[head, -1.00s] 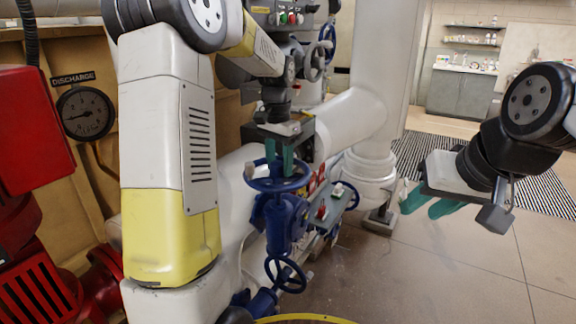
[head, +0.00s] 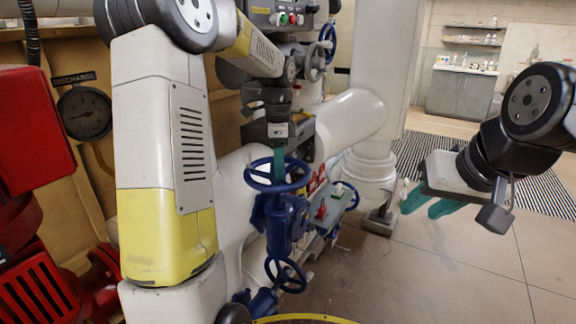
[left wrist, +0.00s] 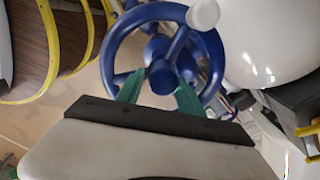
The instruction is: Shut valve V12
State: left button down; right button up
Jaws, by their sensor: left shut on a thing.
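A blue valve with a horizontal handwheel (head: 262,186) stands in the middle of the head view. Its wheel also fills the top of the left wrist view (left wrist: 112,48). My left gripper (head: 279,165) points down into this wheel. In the left wrist view its green fingers (left wrist: 158,92) stand either side of the hub area, shut on the wheel; the exact contact is partly hidden. No V12 label is readable. My right gripper (head: 430,203) hangs open and empty over the floor at right, away from the valve.
A smaller blue handwheel (head: 286,274) sits below, and another (head: 345,196) to the right. White pipes (head: 345,125) stand behind. A pressure gauge (head: 85,112) and red equipment (head: 30,140) are at left. The floor (head: 420,265) at right is clear.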

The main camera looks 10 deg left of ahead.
pick_arm(q)
jog(key=shift+s+a+f, duration=0.1)
jog(key=shift+a+f, duration=0.35)
jog(key=shift+f, duration=0.3)
jog(key=c, duration=0.8)
grip_release()
jog(key=shift+c, duration=0.2)
jog(key=shift+w+d+r, duration=0.1)
jog(key=shift+r, duration=1.65)
jog(key=shift+w+d+r, duration=0.1)
jog(key=shift+r, duration=1.6)
